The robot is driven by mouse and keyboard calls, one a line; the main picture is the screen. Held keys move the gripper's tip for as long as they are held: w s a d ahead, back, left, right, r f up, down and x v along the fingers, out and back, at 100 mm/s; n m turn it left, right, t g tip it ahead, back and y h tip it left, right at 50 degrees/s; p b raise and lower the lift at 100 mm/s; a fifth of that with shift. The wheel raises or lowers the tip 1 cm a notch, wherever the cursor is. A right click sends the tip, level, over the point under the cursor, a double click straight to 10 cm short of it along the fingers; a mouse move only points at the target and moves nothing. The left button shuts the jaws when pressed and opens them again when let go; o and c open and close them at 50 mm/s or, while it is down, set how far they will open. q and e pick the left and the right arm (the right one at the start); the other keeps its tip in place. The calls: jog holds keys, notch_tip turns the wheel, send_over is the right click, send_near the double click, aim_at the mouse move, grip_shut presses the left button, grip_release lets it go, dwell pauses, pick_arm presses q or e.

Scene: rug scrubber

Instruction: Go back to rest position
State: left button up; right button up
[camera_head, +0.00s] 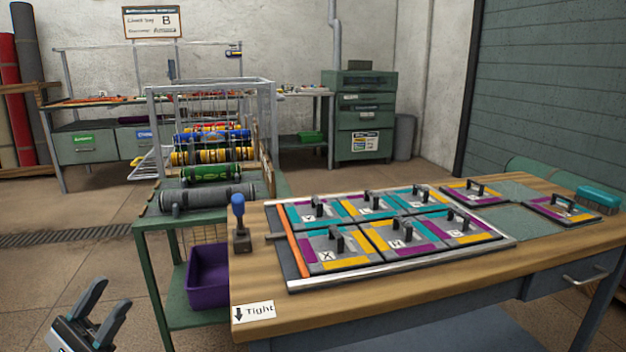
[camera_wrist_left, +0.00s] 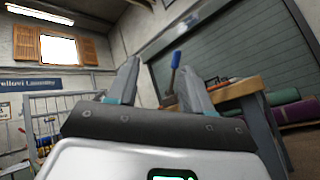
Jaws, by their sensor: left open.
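My left gripper (camera_head: 101,308) is low at the bottom left of the head view, over the floor and left of the workbench. Its two fingers are apart with nothing between them. In the left wrist view the open fingers (camera_wrist_left: 155,88) point up toward the room, and a blue-handled lever (camera_wrist_left: 174,70) on the bench shows beyond them. My right gripper is not in view.
The wooden workbench (camera_head: 262,309) carries a framed tray (camera_head: 400,257) of lettered coloured tiles, the blue-knobbed lever (camera_head: 239,222) and a teal brush (camera_head: 597,198). A green cart (camera_head: 146,240) holds rollers and a purple bin (camera_head: 207,277). Floor (camera_head: 60,225) at left is clear.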

pick_arm(q)
jog(key=s+d+f+g+y, duration=0.1)
jog(key=d+f+g+y, duration=0.3)
jog(key=d+f, duration=0.65)
jog(key=s+d+f+g+y, duration=0.2)
jog(key=d+f+g, duration=0.5)
jog(key=f, duration=0.6)
jog(key=s+d+f+m+g+y, duration=0.1)
jog(key=s+f+m+g+y, duration=0.2)
jog(key=s+f+m+y, duration=0.55)
jog(key=s+d+f+m+g+y, duration=0.25)
jog(key=s+f+m, duration=0.35)
jog(key=s+f, duration=0.65)
notch_tip(320, 180, up, 30)
jog(key=w+m+p, duration=0.1)
jog(key=w+p, duration=0.1)
jog(key=p, duration=3)
jog(key=shift+w+d+m+y+p, duration=0.2)
jog(key=shift+d+m+y+p, duration=0.1)
jog(key=shift+d+m, duration=0.1)
